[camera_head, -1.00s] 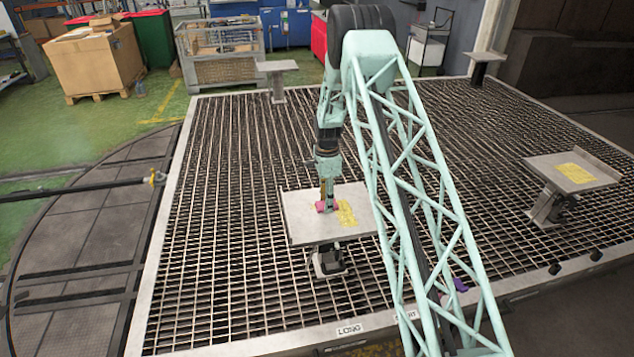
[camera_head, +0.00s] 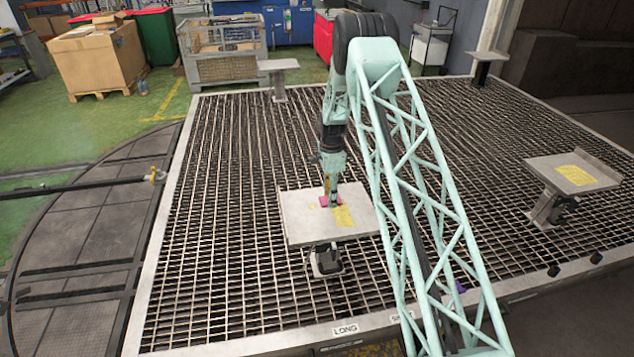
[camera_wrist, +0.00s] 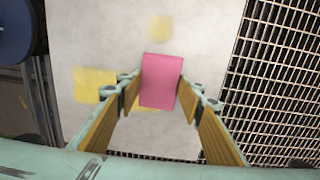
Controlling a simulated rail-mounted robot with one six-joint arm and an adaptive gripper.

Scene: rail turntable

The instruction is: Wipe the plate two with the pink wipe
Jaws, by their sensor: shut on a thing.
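My gripper (camera_head: 330,196) is shut on the pink wipe (camera_wrist: 161,80) over the near metal plate (camera_head: 300,225). The wipe is low at the plate's surface; the exact contact cannot be told. A yellow patch (camera_head: 343,217) lies on the plate just right of and in front of the wipe. In the wrist view, the plate (camera_wrist: 105,30) shows yellow at the left (camera_wrist: 95,85), a small spot (camera_wrist: 160,28) beyond the wipe, and some partly hidden by the wipe. No plate number can be read.
Another plate (camera_head: 600,170) with a yellow patch (camera_head: 575,175) stands at the right. Bare plates stand at the back left (camera_head: 278,65) and back right (camera_head: 487,55). The grating (camera_head: 230,180) between them is open. A purple thing (camera_head: 460,286) shows behind my arm.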

